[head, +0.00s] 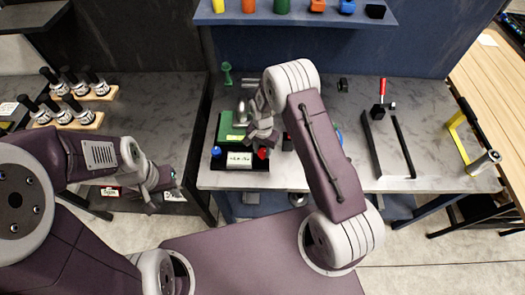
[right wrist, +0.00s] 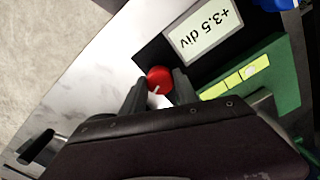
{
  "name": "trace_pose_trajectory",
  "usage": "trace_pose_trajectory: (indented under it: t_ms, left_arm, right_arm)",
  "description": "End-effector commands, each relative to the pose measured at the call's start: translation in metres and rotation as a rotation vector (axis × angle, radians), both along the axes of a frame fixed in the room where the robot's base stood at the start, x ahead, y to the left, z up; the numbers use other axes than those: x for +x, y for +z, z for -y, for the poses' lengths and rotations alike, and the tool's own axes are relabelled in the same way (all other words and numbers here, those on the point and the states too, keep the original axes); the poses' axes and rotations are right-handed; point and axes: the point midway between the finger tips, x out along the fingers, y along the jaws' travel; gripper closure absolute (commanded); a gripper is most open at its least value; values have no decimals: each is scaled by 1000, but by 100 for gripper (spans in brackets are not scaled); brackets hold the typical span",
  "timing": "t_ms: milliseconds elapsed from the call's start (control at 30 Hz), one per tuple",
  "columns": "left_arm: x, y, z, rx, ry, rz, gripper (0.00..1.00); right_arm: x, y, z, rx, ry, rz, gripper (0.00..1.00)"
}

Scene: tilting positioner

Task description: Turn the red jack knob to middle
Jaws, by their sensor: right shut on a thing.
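The red jack knob (head: 263,153) sits at the right front of the positioner's dark base on the table. In the right wrist view the red knob (right wrist: 160,79) shows a white pointer line and lies between the two fingertips of my right gripper (right wrist: 158,92), which is shut on it. A display (right wrist: 208,36) beside it reads "+3.5 div". A blue knob (head: 216,151) is at the left front of the base. The green positioner body (head: 228,130) stands behind the display. My left gripper (head: 165,178) hangs beside the table at the left; its jaw opening is unclear.
The grey table (head: 420,110) holds a black two-rail fixture (head: 388,145) and a red-handled clamp (head: 382,95) to the right. A yellow-framed item (head: 460,130) stands at the right edge. A shelf (head: 290,18) with colored items is above. Black-capped bottles (head: 75,85) stand on the left bench.

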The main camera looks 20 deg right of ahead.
Motion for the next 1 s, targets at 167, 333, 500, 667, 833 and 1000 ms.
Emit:
trace_pose_trajectory:
  t_ms: [167,333,500,667,833,1000]
  left_arm:
    - [0,-9,0,0,0,0,64]
    - [0,-15,0,0,0,0,64]
    - [0,-21,0,0,0,0,64]
    - [0,-25,0,0,0,0,64]
    - [0,-29,0,0,0,0,64]
    - [0,-32,0,0,0,0,64]
  right_arm:
    - [0,-2,0,-1,159,1,100]
    - [1,-2,0,-1,321,2,100]
    - [1,-2,0,-1,483,2,100]
    - [1,-1,0,-1,635,2,100]
    - [1,-1,0,-1,793,2,100]
    - [1,-1,0,-1,937,2,100]
